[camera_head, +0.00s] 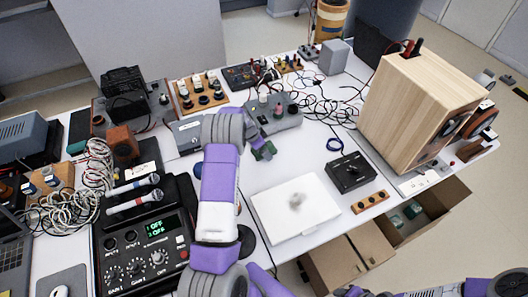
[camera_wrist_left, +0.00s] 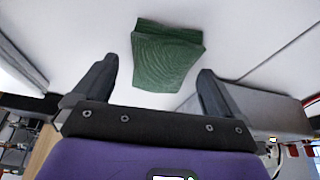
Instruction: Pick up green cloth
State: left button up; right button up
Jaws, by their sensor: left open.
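The green cloth (camera_head: 265,152) lies folded on the white table, right of my left forearm in the head view. In the left wrist view the cloth (camera_wrist_left: 167,57) is a small ridged green piece just beyond and between the fingertips. My left gripper (camera_wrist_left: 158,70) is open and empty, with a dark finger on each side of the cloth's near part. In the head view my left gripper (camera_head: 258,138) is small and partly hidden by its own wrist, close to the cloth. Part of my right arm shows at the lower right; its gripper is out of view.
A grey device (camera_head: 274,112) with knobs stands just behind the cloth. A white flat box (camera_head: 296,208) lies in front, and a black box (camera_head: 350,172) is to the right. A large wooden speaker (camera_head: 415,105) stands at the right. Cables and equipment crowd the left.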

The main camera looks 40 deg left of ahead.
pick_arm(q)
jog(key=shift+w+f, duration=0.15)
jog(key=shift+f, duration=0.2)
jog(key=shift+f+b, duration=0.15)
jog(key=shift+b, duration=0.25)
jog(key=shift+c, duration=0.2)
jog(key=c, duration=1)
jog(key=shift+r+p, duration=0.55)
notch_tip(320, 180, up, 9)
jog(key=p, duration=0.1)
jog(key=shift+r, duration=0.15)
